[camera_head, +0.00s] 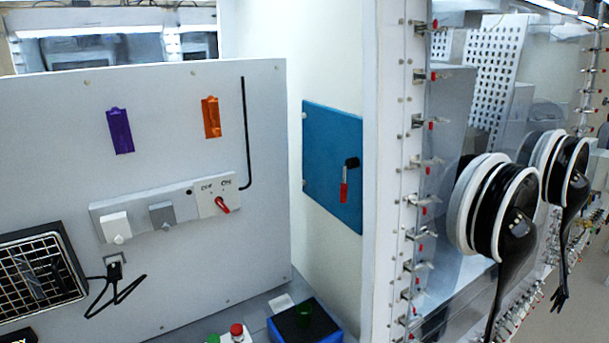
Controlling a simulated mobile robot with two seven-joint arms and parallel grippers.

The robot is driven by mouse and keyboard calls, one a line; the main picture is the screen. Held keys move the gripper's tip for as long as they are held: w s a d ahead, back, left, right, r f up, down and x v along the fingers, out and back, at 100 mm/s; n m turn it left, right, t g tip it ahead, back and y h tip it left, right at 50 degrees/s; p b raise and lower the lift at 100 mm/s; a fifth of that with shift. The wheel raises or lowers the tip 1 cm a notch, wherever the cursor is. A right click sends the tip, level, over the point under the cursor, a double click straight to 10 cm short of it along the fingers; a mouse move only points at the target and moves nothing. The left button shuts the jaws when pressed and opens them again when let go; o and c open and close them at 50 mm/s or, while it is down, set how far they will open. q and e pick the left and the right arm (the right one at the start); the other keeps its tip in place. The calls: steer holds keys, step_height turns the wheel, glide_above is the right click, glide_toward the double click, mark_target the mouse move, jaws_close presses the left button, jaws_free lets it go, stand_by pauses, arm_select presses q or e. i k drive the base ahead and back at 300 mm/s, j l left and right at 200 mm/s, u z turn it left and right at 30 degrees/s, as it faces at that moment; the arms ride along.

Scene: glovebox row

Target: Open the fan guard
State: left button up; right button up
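The fan guard (18,262) is a square wire grille in a dark frame at the lower left, on the grey upright panel. The left side of the picture cuts it off. Dark fan parts show behind its wires. It appears to lie flat over the fan, and I cannot make out its hinge or latch. Neither of my grippers is in view.
The grey panel (160,270) carries a purple holder (120,131), an orange holder (211,118) and a switch strip with a red-handled knob (222,204). A black cord (114,271) hangs beside the fan. A blue door (325,165) and black glove ports (497,210) stand right.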

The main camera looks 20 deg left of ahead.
mark_target(65, 287)
steer(key=u, duration=2.1)
steer(key=i+j+u, duration=0.15)
steer(key=u, duration=0.3)
steer(key=i+u, duration=0.35)
steer(key=u, duration=0.15)
